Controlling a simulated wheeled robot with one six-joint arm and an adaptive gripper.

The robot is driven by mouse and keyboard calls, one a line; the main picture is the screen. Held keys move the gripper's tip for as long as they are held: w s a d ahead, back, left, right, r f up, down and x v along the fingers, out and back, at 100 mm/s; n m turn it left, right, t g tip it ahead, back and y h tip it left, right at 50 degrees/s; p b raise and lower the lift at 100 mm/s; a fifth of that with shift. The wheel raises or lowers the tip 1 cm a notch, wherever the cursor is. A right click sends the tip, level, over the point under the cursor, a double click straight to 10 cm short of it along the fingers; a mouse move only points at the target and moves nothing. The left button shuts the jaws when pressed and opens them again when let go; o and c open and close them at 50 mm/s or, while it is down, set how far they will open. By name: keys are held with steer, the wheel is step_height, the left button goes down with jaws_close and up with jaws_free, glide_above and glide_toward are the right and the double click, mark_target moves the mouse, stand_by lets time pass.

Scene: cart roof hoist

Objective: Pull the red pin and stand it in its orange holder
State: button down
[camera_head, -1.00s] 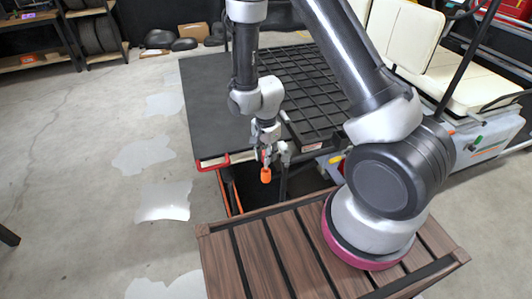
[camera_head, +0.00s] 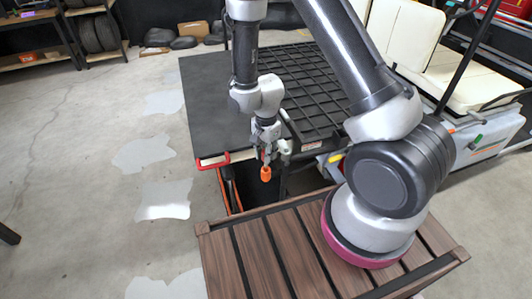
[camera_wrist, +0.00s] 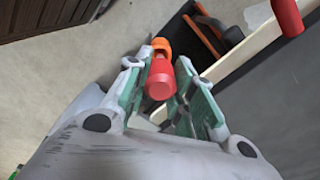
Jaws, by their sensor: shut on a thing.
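The red pin (camera_wrist: 161,82) is between my gripper's two fingers in the wrist view, its blunt red end towards the camera. My gripper (camera_head: 266,158) is shut on it, pointing down beside the front edge of the cart's dark roof panel. The orange holder (camera_head: 265,174) shows just below the fingertips in the head view. In the wrist view its orange part (camera_wrist: 161,47) sits directly beyond the red pin, in line with it and seemingly touching. How deep the pin is in the holder is hidden.
A red handle (camera_head: 213,163) is at the panel's front left corner, near my gripper. The dark roof panel (camera_head: 215,100) with its grid lies behind. A brown slatted surface (camera_head: 260,262) is in front. Open concrete floor (camera_head: 90,170) lies to the left.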

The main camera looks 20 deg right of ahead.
mark_target(266, 167)
steer(key=shift+f, duration=2.45)
steer(key=shift+r, duration=2.2)
steer(key=shift+f, duration=2.35)
steer(key=c, duration=1.1)
jaws_free()
steer(key=shift+c, duration=0.2)
step_height(266, 167, up, 12)
